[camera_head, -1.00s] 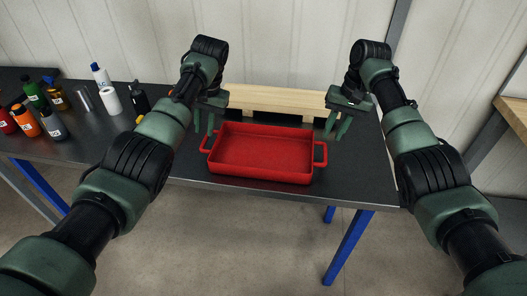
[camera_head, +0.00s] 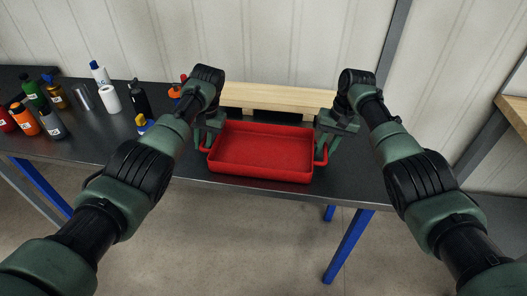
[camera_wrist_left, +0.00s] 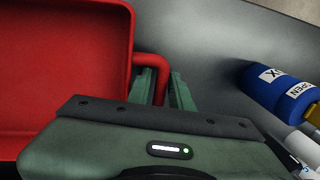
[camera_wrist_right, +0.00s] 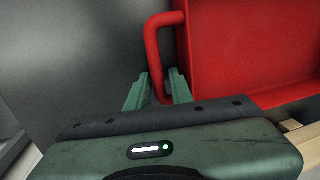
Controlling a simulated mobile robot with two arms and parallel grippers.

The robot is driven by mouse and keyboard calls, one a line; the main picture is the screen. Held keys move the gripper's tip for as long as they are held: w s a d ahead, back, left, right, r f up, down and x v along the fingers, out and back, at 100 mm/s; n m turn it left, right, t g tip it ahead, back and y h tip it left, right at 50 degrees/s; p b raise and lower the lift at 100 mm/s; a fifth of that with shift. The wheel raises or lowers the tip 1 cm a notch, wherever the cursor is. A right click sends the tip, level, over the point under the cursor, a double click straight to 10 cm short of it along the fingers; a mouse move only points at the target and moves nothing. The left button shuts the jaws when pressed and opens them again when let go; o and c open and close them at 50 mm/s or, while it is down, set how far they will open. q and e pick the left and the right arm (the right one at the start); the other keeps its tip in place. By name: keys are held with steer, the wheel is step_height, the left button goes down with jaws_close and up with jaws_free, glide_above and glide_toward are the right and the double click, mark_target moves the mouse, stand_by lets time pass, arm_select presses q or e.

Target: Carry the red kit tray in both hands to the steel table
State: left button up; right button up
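The red kit tray (camera_head: 262,153) sits empty on a dark table top, near its front edge, with a loop handle on each short side. My left gripper (camera_head: 206,140) is at the tray's left handle. In the left wrist view its two fingers (camera_wrist_left: 163,92) stand apart on either side of the red handle (camera_wrist_left: 158,62). My right gripper (camera_head: 325,150) is at the right handle; in the right wrist view its fingers (camera_wrist_right: 160,92) also stand apart around the handle (camera_wrist_right: 152,42). I cannot tell which surface is the steel table.
The dark table (camera_head: 350,180) has blue legs. A light wooden block (camera_head: 265,98) lies behind the tray. Several bottles (camera_head: 40,110) and a white roll (camera_head: 110,100) stand to the left. Part of a wooden-topped bench (camera_head: 514,115) shows at the right edge. Bare floor lies in front.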

arm_select(q)
jaws_close()
arm_select(e)
jaws_close()
stand_by(0.8)
arm_select(q)
steer(key=shift+r, duration=0.1)
arm_select(e)
steer(key=shift+r, duration=0.15)
